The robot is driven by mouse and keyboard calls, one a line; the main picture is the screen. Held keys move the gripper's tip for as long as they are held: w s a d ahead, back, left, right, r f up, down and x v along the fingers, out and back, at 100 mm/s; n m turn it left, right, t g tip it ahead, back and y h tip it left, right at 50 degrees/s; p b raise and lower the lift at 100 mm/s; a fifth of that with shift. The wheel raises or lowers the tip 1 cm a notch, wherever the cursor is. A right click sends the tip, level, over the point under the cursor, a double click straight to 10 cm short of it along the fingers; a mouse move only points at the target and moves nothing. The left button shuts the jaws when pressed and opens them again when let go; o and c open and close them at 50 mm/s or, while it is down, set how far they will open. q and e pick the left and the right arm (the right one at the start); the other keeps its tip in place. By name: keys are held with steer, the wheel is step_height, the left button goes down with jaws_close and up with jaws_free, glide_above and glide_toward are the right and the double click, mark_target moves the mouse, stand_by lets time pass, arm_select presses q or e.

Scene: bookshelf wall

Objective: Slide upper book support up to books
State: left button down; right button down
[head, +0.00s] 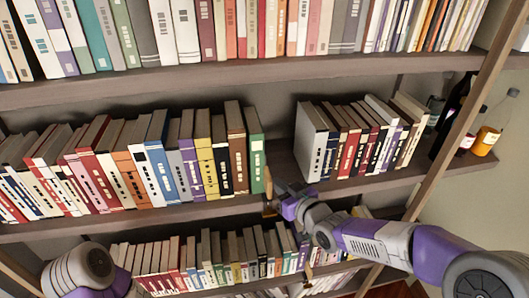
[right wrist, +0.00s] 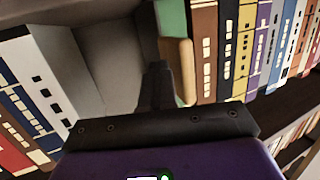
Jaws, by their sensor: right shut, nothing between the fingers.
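The upper book support (head: 268,186) is a thin tan wooden piece on the middle shelf, at the right end of the left book row. It stands upright right beside the green book (head: 255,150); whether they touch I cannot tell. The support also shows in the right wrist view (right wrist: 178,66), in front of the green book's edge. My right gripper (head: 277,192) is shut and empty, just right of the support; its dark fingers (right wrist: 157,85) show in the right wrist view beside it. Part of my left arm shows at the head view's bottom left, but its gripper is out of view.
A gap of bare shelf (head: 284,160) separates the support from a second book group, whose nearest book is white (head: 309,142). Bottles (head: 484,138) stand at the shelf's right end. Shelves full of books lie above and below. A slanted wooden post (head: 448,135) rises at the right.

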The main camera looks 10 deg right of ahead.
steer(key=shift+a+b, duration=0.4)
steer(key=d+p, duration=0.2)
steer(key=d, duration=0.2)
steer(key=shift+p, duration=0.4)
